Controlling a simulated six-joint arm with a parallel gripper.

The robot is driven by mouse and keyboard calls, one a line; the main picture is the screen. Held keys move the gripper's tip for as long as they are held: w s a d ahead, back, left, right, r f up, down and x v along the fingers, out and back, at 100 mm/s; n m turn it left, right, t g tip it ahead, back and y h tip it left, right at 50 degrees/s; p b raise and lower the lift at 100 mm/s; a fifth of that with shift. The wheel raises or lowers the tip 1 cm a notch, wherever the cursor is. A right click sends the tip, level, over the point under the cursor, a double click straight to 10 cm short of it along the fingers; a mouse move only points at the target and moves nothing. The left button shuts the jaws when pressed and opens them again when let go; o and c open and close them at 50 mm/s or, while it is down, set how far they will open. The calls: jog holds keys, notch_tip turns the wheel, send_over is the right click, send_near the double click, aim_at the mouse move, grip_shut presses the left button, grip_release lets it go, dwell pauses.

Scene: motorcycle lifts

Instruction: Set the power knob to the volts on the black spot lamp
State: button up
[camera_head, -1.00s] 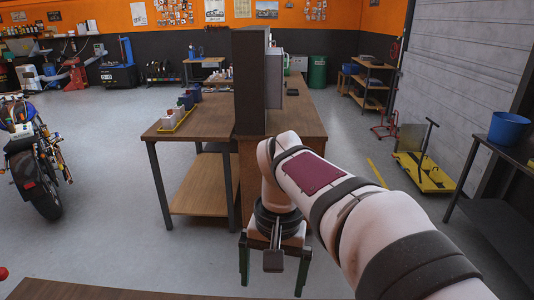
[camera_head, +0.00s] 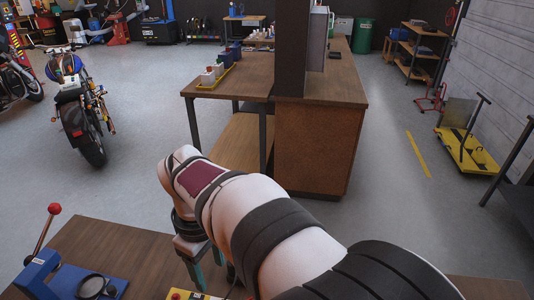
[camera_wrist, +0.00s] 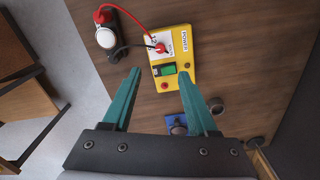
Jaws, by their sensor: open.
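A yellow power box (camera_wrist: 187,52) marked POWER lies on the wooden bench in the wrist view. In the head view only the box's edge (camera_head: 183,294) shows.
A blue device with a red-ball lever (camera_head: 42,244) stands at the bench's left. Another blue part (camera_wrist: 177,124) shows between my fingers, with dark round pieces (camera_wrist: 217,105) nearby. A wooden workbench (camera_head: 318,148) and motorcycles (camera_head: 85,115) stand beyond.

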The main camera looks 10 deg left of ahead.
jog(key=f, duration=1.6)
jog(key=shift+a, duration=0.25)
grip_shut()
